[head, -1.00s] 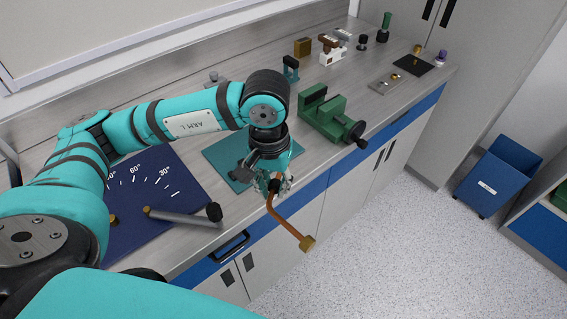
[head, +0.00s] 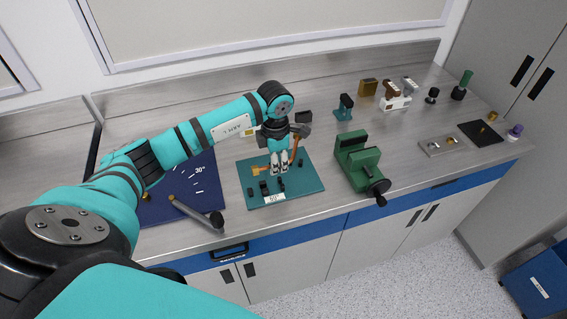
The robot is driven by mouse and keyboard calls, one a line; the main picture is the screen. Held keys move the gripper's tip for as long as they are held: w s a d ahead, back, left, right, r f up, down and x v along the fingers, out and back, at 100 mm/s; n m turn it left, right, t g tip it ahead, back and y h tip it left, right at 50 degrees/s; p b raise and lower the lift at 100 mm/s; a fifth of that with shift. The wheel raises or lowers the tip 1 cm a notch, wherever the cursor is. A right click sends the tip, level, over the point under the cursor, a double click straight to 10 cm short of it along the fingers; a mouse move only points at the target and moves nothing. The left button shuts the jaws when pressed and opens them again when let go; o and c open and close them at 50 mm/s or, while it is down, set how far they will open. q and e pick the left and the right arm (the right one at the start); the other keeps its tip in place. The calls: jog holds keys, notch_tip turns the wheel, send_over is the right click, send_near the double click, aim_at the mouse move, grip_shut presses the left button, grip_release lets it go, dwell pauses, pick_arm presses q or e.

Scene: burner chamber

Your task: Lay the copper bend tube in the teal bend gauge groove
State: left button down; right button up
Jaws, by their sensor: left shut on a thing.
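The copper bend tube (head: 294,148) is bent, with a brass fitting (head: 259,170) at its left end. My left gripper (head: 280,171) points down and is shut on the tube, over the back part of the teal bend gauge (head: 311,184). The gauge is a flat teal plate with several dark upright blocks and a white label at its front. The tube's middle is partly hidden by the gripper. I cannot tell whether the tube touches the plate or sits in the groove. My right gripper is not in view.
A blue angle board (head: 180,205) with a grey lever (head: 196,213) lies left of the gauge. A green vise (head: 358,163) stands to its right. Small fixtures line the back right, including a teal stand (head: 344,107). The bench's front edge is close to the gauge.

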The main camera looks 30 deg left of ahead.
pick_arm(q)
jog(key=shift+s+a, duration=0.1)
jog(key=shift+a, duration=0.15)
jog(key=shift+d+f+b, duration=0.1)
jog(key=shift+f+b, duration=0.1)
jog(key=shift+b, duration=0.25)
jog(key=shift+f+b, duration=0.55)
jog(key=shift+f, duration=0.15)
notch_tip(320, 180, down, 4)
jog(key=b, duration=0.3)
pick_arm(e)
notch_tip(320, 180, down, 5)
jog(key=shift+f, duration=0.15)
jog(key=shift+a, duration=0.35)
pick_arm(q)
jog(key=shift+b, duration=0.5)
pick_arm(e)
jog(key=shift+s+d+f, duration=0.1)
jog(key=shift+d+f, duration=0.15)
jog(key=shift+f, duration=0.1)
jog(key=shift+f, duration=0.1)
